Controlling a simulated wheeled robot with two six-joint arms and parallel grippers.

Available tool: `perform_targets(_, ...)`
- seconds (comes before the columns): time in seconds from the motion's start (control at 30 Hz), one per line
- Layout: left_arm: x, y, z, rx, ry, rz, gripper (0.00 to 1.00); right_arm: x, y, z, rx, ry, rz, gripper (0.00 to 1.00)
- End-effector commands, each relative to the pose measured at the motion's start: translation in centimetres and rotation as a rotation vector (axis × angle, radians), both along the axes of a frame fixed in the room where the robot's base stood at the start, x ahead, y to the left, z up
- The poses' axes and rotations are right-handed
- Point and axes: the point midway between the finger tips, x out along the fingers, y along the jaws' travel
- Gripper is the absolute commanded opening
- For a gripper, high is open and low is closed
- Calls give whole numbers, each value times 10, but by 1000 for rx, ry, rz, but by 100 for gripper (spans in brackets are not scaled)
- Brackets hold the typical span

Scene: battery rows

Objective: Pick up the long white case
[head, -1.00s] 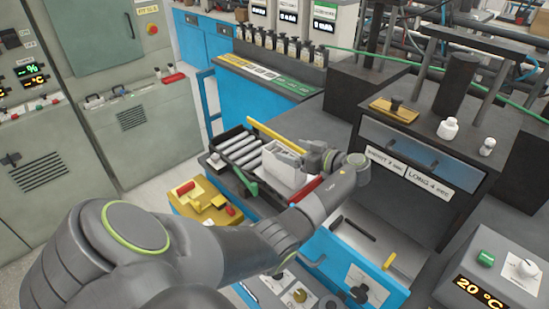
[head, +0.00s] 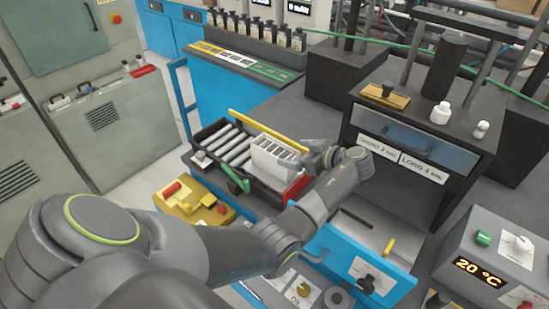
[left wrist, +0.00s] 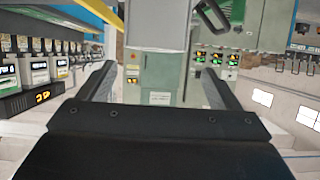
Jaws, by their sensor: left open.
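The white case (head: 272,170) is a long box with a row of slots along its top. In the head view it sits at the right part of a black tray, near the middle of the picture. My left gripper (head: 313,160) is open at the case's right end, with its fingers pointing left towards it. I cannot tell whether they touch it. In the left wrist view the two dark fingers of my left gripper (left wrist: 160,85) are spread wide apart with nothing clearly between them. My right gripper is not in view.
Several grey cylinders (head: 228,143) lie in the tray left of the case. A yellow bar (head: 265,130) runs behind it, and a red piece (head: 298,185) is close to its right front. A yellow fixture (head: 190,203) is front left. A dark oven-like box (head: 415,150) stands right.

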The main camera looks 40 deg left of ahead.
Motion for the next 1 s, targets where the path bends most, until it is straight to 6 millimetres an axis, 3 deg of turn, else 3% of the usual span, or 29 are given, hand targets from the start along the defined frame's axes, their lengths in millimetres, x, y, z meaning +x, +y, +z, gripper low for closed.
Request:
perform_targets(0.1, 1, 14, -6, 1, 0, 0, 85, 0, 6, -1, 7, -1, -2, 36)
perform_targets(0.3, 3, 23, -10, -1, 0, 0, 85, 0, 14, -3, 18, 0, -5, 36)
perform_targets(0.67, 12, 65, -28, 0, 0, 1, 85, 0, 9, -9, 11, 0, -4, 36)
perform_targets(0.9, 12, 66, -29, -1, 0, -1, 85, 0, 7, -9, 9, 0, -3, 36)
perform_targets(1.0, 12, 66, -29, -1, 0, -1, 72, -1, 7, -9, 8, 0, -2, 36)
